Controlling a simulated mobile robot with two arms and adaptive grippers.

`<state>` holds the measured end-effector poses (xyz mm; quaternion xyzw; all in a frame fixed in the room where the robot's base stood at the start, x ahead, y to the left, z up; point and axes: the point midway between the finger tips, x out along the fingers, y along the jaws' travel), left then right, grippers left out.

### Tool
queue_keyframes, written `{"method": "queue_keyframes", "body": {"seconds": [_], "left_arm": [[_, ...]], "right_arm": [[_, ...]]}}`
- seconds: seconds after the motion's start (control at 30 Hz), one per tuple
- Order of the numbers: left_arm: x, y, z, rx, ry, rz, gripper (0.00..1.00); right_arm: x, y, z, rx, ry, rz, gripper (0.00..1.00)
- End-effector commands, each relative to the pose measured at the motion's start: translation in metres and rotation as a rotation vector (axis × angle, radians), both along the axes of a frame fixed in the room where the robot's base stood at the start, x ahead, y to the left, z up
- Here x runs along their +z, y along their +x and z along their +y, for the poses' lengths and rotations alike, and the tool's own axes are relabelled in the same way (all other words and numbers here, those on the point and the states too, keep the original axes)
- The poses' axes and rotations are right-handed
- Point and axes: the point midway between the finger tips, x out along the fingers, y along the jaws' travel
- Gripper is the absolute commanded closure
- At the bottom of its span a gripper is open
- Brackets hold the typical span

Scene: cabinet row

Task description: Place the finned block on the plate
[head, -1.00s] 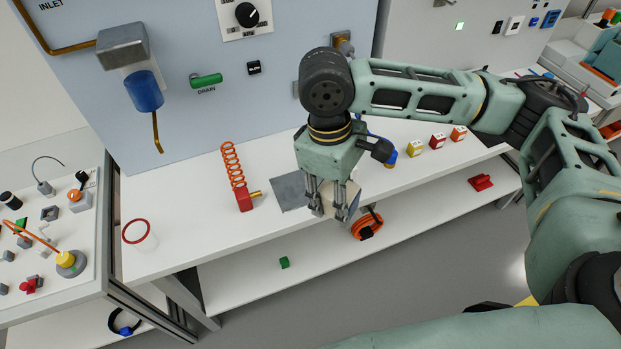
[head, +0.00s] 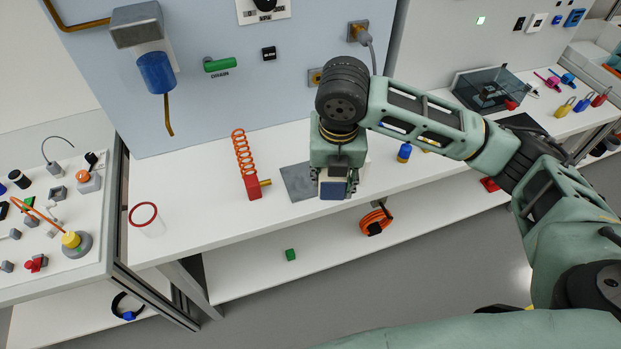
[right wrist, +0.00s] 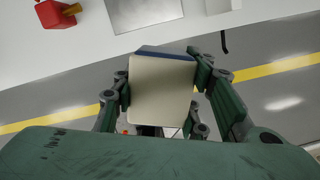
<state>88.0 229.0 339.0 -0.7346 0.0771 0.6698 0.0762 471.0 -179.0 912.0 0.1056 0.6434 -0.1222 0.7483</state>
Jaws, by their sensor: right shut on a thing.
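The grey square plate (head: 297,184) lies flat on the white bench near its front edge. It also shows at the top of the right wrist view (right wrist: 143,12). My right gripper (head: 336,184) is shut on the finned block, just right of the plate in the head view. The block's blue side (head: 333,191) shows in the head view. In the right wrist view its cream face (right wrist: 160,92) sits between the fingers, with a blue edge on the side towards the plate. The block looks apart from the plate. Its fins cannot be made out. My left gripper is out of view.
A red block with an orange coil (head: 253,188) stands just left of the plate. An orange cable coil (head: 374,223) and a green block (head: 290,254) lie on the lower shelf. The panel (head: 225,95) rises behind.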

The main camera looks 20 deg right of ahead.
Motion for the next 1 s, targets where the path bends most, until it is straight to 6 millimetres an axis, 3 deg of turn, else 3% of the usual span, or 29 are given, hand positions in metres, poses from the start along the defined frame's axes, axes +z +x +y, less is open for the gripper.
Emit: {"method": "queue_keyframes", "body": {"seconds": [0.2,0.43,0.8,1.0], "left_arm": [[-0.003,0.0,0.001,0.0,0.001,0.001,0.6],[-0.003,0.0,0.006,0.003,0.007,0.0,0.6],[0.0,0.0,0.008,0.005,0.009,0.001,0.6],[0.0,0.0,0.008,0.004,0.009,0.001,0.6]], "right_arm": [[-0.007,0.007,-0.003,0.268,0.002,0.0,0.93],[-0.014,0.019,-0.002,0.359,0.002,0.0,0.93],[-0.056,0.089,0.005,0.358,0.002,0.001,0.93],[-0.073,0.117,0.008,0.359,0.001,0.0,0.93]]}}
